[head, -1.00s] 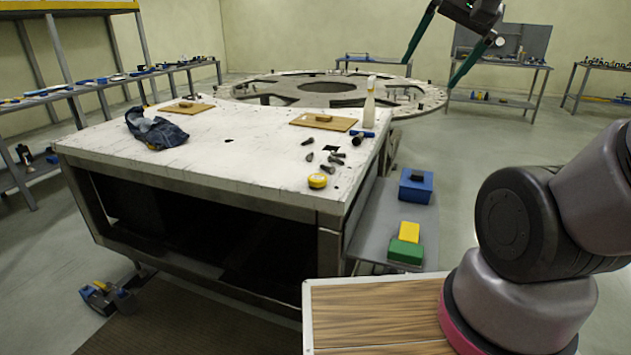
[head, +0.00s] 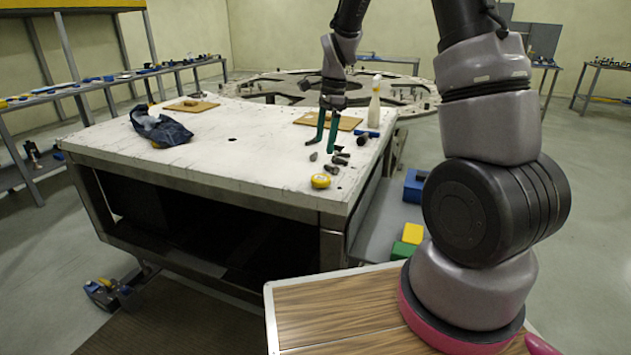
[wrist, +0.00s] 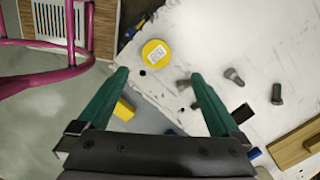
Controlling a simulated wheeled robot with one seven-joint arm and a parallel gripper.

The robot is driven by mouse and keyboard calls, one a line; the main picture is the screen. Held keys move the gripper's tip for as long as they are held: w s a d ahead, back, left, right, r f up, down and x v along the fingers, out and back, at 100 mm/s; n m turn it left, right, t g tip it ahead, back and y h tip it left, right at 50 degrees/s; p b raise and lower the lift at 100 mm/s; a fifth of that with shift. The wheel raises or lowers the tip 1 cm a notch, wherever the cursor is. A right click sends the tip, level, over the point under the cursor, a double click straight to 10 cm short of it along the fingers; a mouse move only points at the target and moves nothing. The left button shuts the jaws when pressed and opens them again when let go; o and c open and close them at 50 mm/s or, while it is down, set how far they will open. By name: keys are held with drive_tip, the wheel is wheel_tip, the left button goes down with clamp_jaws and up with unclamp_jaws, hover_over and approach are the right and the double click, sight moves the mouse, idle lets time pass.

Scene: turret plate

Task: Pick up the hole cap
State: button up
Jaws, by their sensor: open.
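I cannot tell for certain which piece is the hole cap. Several small dark grey, bolt-like pieces (head: 338,161) lie loose near the right end of the white worktable (head: 232,170). In the wrist view, two large ones (wrist: 233,76) (wrist: 276,93) lie right of my right finger, and a smaller one (wrist: 183,83) lies near that finger's tip. A small black spot (wrist: 142,72) shows beside the left fingertip. My gripper (head: 322,147) points down over the table among these pieces. Its green fingers are wide apart, with nothing held between them in the wrist view (wrist: 160,74).
A yellow round tape-like item (head: 320,181) sits near the table's front edge. A white spray bottle (head: 375,105), a wooden board (head: 305,118) and a blue item (head: 371,133) are close behind. Dark cloth (head: 165,132) lies left; the table's middle is mostly clear.

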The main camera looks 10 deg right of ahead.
hover_over(321, 178)
drive_tip(key=f, duration=0.5)
drive_tip(key=shift+w+d+f, duration=0.2)
drive_tip(key=shift+w+f, duration=0.05)
drive_tip(key=shift+w, duration=0.15)
drive_tip(key=f, duration=0.4)
drive_tip(key=shift+s+f, duration=0.1)
drive_tip(key=shift+s, duration=0.25)
drive_tip(key=shift+f, duration=0.55)
drive_tip(key=c, duration=1.3)
